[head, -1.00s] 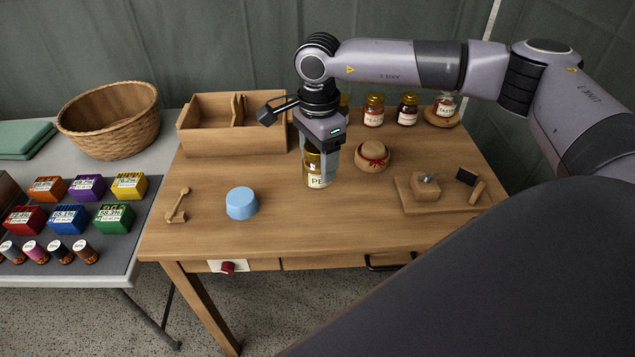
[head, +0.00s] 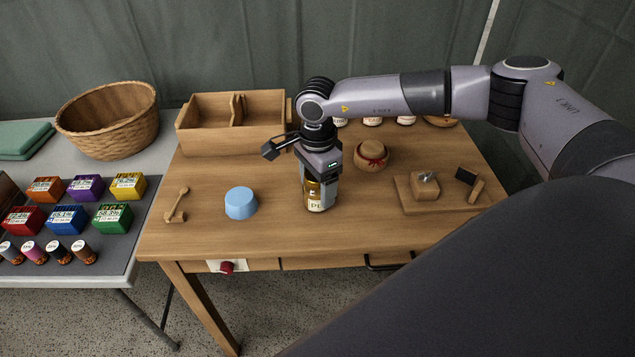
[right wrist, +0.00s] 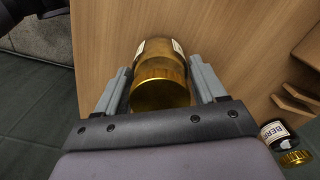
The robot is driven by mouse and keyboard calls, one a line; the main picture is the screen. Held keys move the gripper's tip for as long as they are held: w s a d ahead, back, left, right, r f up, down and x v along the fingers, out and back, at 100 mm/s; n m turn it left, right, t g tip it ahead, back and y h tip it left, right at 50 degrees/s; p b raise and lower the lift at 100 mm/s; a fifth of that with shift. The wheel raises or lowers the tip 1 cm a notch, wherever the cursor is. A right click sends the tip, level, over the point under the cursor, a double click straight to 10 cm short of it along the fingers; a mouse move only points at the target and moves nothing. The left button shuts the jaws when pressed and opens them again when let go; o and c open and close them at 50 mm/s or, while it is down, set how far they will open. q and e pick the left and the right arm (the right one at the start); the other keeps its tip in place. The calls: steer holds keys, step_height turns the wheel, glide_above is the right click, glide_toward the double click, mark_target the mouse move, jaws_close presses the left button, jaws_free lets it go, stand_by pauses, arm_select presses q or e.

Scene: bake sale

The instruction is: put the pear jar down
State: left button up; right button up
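The pear jar (head: 315,202) has a gold lid and a pale label with only "PE" readable. It stands upright at the middle of the wooden table, at or just above the top; I cannot tell if its base touches. My right gripper (head: 318,184) points down from above and is shut on the jar. In the right wrist view the gold lid and jar (right wrist: 160,78) sit between the two fingers, with table wood beyond. My left gripper is not in view.
A blue round block (head: 241,203) stands left of the jar, and a straw hat-like item with a red ribbon (head: 371,155) behind right. A wooden board (head: 415,207) with small pieces lies farther right. A divided wooden box (head: 205,135) is behind left. The front middle of the table (head: 330,240) is clear.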

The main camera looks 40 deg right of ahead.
steer(key=shift+o, duration=0.9)
steer(key=shift+r, duration=0.25)
step_height(320, 180, up, 11)
steer(key=shift+f, duration=0.2)
steer(key=shift+r, duration=0.65)
